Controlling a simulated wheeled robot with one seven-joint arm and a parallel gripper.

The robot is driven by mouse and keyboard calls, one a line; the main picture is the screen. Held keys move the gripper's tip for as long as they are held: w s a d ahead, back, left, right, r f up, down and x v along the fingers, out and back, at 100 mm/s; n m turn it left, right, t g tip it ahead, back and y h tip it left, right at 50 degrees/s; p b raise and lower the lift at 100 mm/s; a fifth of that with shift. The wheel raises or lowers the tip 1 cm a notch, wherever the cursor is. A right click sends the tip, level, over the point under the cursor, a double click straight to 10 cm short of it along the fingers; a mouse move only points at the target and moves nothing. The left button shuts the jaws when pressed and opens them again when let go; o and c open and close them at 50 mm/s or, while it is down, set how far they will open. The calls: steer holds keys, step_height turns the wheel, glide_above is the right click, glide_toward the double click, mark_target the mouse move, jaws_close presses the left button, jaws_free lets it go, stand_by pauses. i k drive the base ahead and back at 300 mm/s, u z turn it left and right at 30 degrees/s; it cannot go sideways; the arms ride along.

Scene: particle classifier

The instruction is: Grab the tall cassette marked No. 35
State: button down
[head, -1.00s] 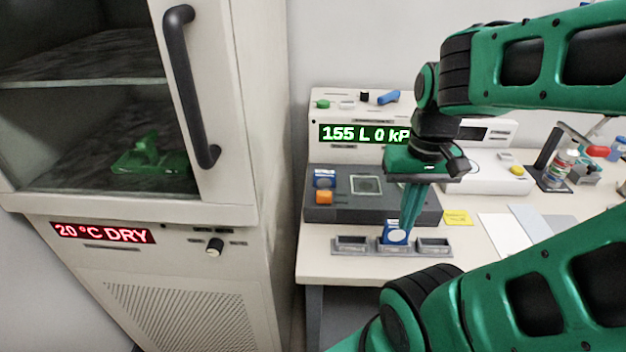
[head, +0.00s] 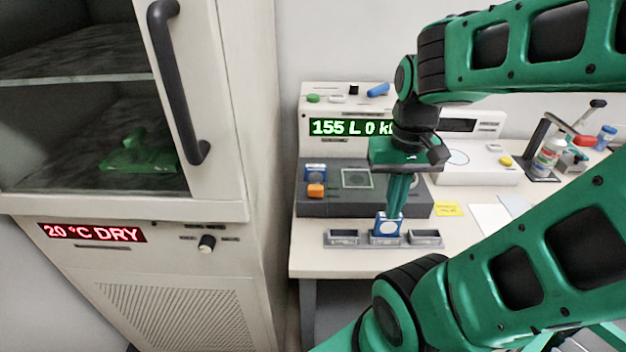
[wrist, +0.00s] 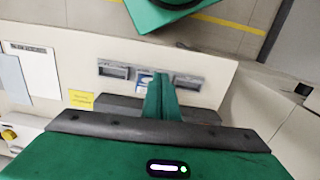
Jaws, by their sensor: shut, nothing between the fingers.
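A blue-and-white cassette (head: 386,227) stands upright in the middle slot of a row of three small grey holders on the bench. It shows partly in the wrist view (wrist: 144,79), where my fingers cover some of it. A second blue-and-white cassette (head: 315,173) stands at the left of the dark grey unit. The numbers on both are too small to read. My gripper (head: 393,213) points down, its fingers shut and empty, at the top of the middle cassette. In the wrist view the fingertips (wrist: 162,80) overlap its edge. I cannot tell whether they touch it.
The left holder (head: 342,239) and right holder (head: 425,239) look empty. The dark grey unit (head: 415,205) with an orange block (head: 316,190) lies behind. A yellow note (head: 447,209) lies to the right. A tall cabinet (head: 235,120) with a handle stands close on the left.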

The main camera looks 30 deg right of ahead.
mark_target(312, 172)
steer(key=z, duration=2.2)
steer(key=k, duration=1.6)
steer(key=u, duration=1)
steer(key=i, duration=0.5)
steer(key=u, duration=0.05)
